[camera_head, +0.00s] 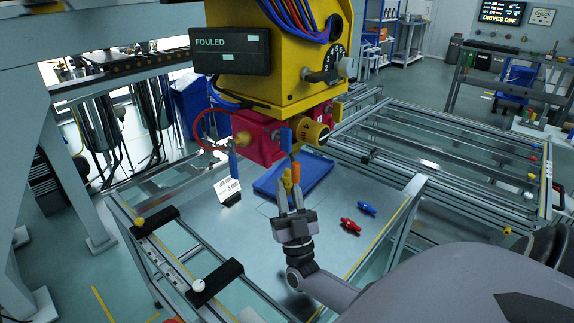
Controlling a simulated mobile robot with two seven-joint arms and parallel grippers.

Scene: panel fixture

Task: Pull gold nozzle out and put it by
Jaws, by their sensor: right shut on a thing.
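A yellow machine head (275,70) with a red lower block (258,138) hangs over the metal table. The gold nozzle (288,179) is a small orange-gold piece below the red block. My right gripper (291,188) points up from below and is shut on it. A blue-topped dark piece (286,138) stands just above the nozzle; I cannot tell whether the two still join. My left gripper is not in view.
A blue tray (318,172) lies on the table behind my gripper. A red fitting (350,225) and a blue fitting (367,208) lie to the right. A white card (227,188) stands to the left. The table (255,245) front is bare.

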